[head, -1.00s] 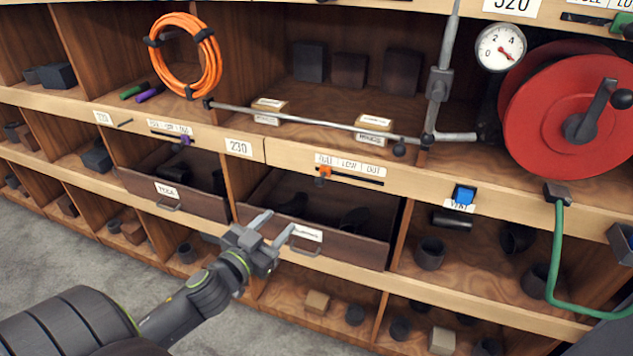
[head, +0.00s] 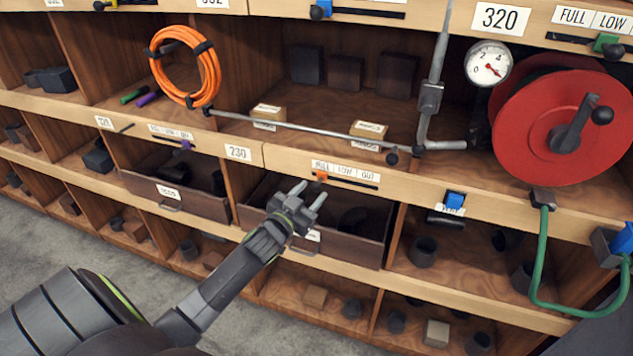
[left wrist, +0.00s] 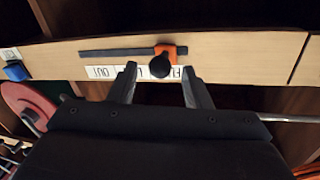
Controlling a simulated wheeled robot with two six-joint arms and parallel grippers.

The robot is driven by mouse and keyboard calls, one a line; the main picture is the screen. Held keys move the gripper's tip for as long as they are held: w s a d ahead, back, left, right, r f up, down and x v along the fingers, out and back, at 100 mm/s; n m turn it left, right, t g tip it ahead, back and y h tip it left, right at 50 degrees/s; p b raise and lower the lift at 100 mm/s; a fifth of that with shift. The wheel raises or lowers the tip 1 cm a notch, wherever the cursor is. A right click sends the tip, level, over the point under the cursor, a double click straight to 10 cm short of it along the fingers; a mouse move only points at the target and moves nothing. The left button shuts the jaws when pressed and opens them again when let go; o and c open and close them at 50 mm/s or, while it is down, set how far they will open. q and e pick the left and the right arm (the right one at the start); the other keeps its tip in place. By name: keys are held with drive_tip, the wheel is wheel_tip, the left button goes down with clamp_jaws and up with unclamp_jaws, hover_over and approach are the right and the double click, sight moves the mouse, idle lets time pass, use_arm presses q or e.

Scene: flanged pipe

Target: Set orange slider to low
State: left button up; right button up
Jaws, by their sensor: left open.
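The orange slider (head: 321,176) sits at the left end of its dark slot, under the FULL mark of the label strip FULL, LOW, OUT (head: 345,171). In the left wrist view, where the labels appear upside down, the orange slider (left wrist: 170,50) with its round black knob is at the right end of the slot (left wrist: 115,53). My left gripper (head: 310,189) is open and empty, just below and in front of the slider. In the left wrist view its fingertips (left wrist: 159,68) appear on either side of the knob; contact cannot be told. My right gripper is not in view.
An open drawer (head: 345,238) lies below the slider, behind my left gripper. A blue switch (head: 454,201) is to the right on the same rail. A metal rod (head: 300,128) runs above. A red reel (head: 560,120) with a green hose (head: 540,260) stands at right.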

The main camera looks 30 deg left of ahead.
sight(314, 190)
use_arm(q)
drive_tip(key=shift+w+p, duration=0.4)
drive_tip(key=shift+w, duration=1.3)
clamp_jaws()
